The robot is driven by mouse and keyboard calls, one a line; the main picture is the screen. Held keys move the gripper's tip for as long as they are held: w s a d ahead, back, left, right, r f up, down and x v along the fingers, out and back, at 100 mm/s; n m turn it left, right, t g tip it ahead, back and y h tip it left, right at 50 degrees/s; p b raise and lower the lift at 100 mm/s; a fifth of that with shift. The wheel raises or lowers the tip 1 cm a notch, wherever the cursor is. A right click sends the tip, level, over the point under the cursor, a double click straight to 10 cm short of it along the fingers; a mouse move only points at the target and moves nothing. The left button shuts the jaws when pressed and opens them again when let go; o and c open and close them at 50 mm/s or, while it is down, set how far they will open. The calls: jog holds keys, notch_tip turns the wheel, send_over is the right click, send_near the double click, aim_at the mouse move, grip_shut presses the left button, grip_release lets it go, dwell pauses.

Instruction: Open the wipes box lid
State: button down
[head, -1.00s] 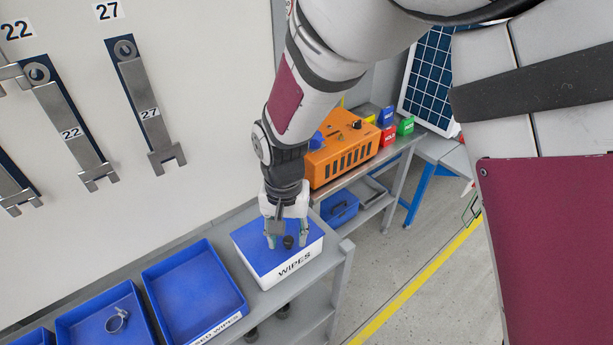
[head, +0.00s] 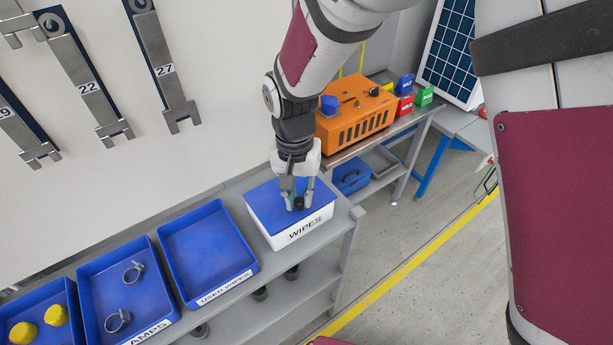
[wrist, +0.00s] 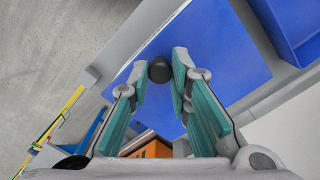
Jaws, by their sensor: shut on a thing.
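The wipes box (head: 305,228) is white with a "WIPES" label and stands at the right end of the grey shelf top. Its flat blue lid (head: 265,206) lies on the box and also fills much of the wrist view (wrist: 225,45). A round black knob (head: 300,204) sits on the lid, and it shows between the fingertips in the wrist view (wrist: 160,71). My gripper (head: 299,201) points down over the lid and is shut on the knob. The fingers partly hide the knob in the head view.
Left of the box are blue trays: an empty used-wipes tray (head: 208,250), a tray with metal clamps (head: 128,285) and one with yellow pieces. An orange machine (head: 355,112) stands on the bench behind. Wrenches hang on the wall at left.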

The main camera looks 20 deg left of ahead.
jog(key=shift+w+a+r+g+h, duration=0.3)
jog(key=shift+a+r+g+h, duration=0.1)
jog(key=shift+r+h, duration=0.15)
jog(key=w+a+r+b, duration=0.2)
jog(key=w+a+r, duration=0.2)
jog(key=a+r, duration=0.1)
jog(key=shift+a+g, duration=0.15)
jog(key=shift+g, duration=0.15)
jog(key=shift+r+h, duration=0.1)
jog(key=shift+h, duration=0.15)
jog(key=c, duration=1.5)
grip_release()
jog(key=shift+a, duration=0.2)
jog(key=shift+o, duration=0.2)
jog(key=shift+w, duration=0.15)
